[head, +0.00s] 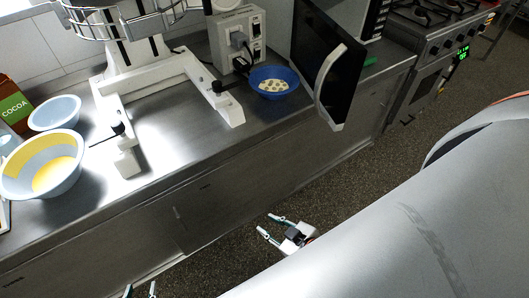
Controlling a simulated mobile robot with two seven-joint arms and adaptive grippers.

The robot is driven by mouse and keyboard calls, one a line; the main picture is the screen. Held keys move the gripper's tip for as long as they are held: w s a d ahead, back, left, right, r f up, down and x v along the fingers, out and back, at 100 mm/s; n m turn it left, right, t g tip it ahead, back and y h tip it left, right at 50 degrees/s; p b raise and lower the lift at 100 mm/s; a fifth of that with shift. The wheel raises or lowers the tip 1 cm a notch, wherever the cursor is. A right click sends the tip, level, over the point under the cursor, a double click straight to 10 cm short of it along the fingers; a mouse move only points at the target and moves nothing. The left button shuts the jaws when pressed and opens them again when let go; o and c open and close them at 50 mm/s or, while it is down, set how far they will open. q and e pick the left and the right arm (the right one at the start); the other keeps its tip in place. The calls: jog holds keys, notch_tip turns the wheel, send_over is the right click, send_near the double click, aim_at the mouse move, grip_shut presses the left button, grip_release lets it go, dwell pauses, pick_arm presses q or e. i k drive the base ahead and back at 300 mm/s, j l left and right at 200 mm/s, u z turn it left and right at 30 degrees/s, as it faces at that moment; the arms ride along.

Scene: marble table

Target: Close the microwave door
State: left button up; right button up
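The microwave door (313,49) is a dark panel standing open at the back of the counter, jutting toward the counter's front edge. Its curved white handle (321,88) faces me. The microwave's body is mostly out of the frame or hidden, so I cannot make out its inside. My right gripper (267,224) is open and empty, below the counter's front edge and well short of the door. Only the fingertips of my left gripper (140,290) show at the bottom edge, spread apart with nothing between them.
A blue bowl (264,73) with pale round pieces sits left of the door. A white stand (155,75), bowls (72,147) and a cocoa pack (12,105) are farther left. A stove (437,42) is at right.

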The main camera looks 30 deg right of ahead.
aim_at(328, 61)
jog(key=z, duration=1.3)
